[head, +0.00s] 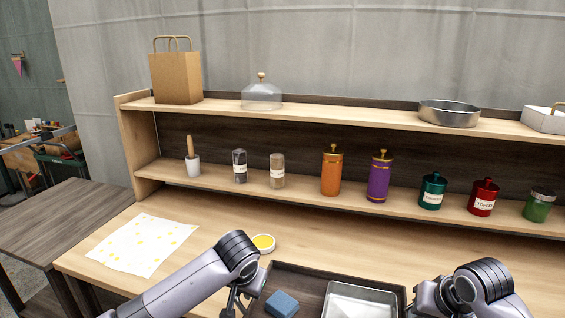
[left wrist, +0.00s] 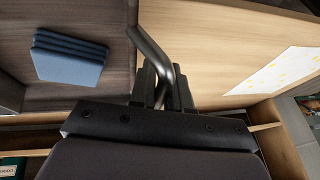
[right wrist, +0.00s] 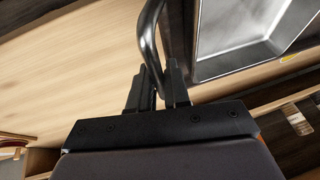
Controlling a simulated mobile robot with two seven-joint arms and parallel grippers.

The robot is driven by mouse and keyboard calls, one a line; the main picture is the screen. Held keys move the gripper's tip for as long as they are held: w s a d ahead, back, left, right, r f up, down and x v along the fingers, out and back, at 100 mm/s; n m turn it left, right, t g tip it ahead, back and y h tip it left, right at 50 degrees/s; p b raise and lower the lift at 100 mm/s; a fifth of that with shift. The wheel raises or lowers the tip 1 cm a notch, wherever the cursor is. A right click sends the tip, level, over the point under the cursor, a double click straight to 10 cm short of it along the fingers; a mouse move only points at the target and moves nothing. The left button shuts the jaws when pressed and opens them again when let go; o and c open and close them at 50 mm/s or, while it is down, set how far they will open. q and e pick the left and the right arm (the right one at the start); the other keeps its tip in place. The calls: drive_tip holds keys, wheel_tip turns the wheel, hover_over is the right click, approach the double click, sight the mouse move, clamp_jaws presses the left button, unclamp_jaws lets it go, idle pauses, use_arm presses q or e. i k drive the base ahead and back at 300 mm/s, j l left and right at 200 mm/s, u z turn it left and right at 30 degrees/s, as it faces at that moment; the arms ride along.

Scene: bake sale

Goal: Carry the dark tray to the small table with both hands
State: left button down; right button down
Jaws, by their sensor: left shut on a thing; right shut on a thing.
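The dark tray (head: 308,284) is at the bottom of the head view, over the wooden counter, its near part cut off. It holds a folded blue cloth (head: 282,303) and a grey metal pan (head: 360,303). My left gripper (head: 240,298) is shut on the tray's left handle, a dark metal bar (left wrist: 150,50) in the left wrist view. My right gripper (head: 413,309) is at the tray's right side, shut on the other handle (right wrist: 148,40). I cannot tell whether the tray touches the counter. The small table (head: 65,212), dark-topped, stands at the left.
A white sheet with yellow spots (head: 145,243) lies on the counter's left part. A small round yellow-topped dish (head: 263,243) sits just behind the tray. A shelf unit with jars, including an orange one (head: 332,172), stands behind. The small table's visible top is bare.

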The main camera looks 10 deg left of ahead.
sight(54, 220)
drive_tip(key=j, duration=3.25)
